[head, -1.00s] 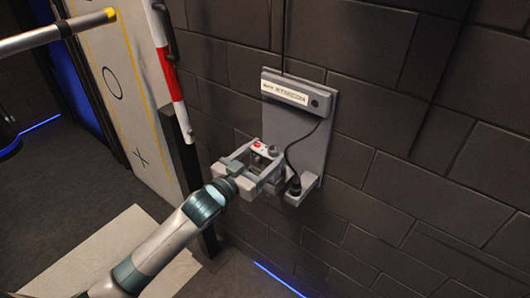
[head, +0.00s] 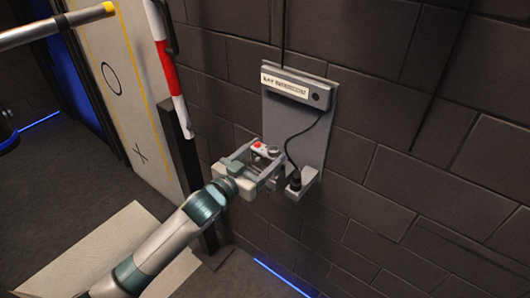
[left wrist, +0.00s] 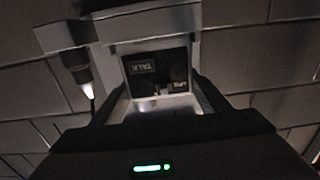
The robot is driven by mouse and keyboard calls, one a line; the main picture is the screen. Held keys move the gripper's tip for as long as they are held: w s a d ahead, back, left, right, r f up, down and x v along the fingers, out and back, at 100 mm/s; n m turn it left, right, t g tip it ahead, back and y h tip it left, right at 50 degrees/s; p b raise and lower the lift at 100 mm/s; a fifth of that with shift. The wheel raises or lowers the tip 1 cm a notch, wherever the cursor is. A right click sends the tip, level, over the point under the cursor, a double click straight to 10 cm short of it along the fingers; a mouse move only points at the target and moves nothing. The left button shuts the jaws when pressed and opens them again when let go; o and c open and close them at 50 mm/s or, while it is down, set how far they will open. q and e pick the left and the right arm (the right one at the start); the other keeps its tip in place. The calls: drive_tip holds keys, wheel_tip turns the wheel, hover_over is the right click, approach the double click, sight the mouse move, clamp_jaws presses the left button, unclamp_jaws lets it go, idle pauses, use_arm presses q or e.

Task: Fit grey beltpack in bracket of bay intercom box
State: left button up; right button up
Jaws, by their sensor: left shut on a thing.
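The grey beltpack (head: 262,149), with a red button and a dark knob on top, is in my left gripper (head: 262,170), which is shut on it. It also shows in the left wrist view (left wrist: 158,72), with a dark panel marked TALK upside down. The bay intercom box (head: 291,88) is a labelled grey unit on a grey wall plate. The bracket (head: 308,181) is low on the plate, just right of the beltpack, partly hidden by gripper and beltpack. I cannot tell whether they touch. My right gripper is not in view.
A dark cable runs from the box to a black plug (head: 295,180) beside the beltpack. A red and white pole (head: 172,80) stands left of the plate. A white marked panel (head: 120,90) is further left. The block wall right of the plate is clear.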

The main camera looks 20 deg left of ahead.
use_arm(q)
drive_tip(key=shift+f, duration=0.1)
drive_tip(key=o, duration=1.3)
drive_tip(key=shift+s+f, duration=0.1)
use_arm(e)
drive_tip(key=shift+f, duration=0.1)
use_arm(q)
drive_tip(key=shift+s+a, duration=0.2)
drive_tip(key=shift+s, duration=0.3)
drive_tip(key=b+v, duration=0.1)
drive_tip(key=v, duration=0.2)
drive_tip(key=shift+s+a+f, duration=0.1)
drive_tip(key=shift+s, duration=0.2)
drive_tip(key=b, duration=0.3)
approach(261, 159)
drive_tip(key=v, duration=0.5)
drive_tip(key=shift+s+a+r, duration=0.1)
drive_tip(key=shift+s+r, duration=0.15)
drive_tip(key=shift+r, duration=0.05)
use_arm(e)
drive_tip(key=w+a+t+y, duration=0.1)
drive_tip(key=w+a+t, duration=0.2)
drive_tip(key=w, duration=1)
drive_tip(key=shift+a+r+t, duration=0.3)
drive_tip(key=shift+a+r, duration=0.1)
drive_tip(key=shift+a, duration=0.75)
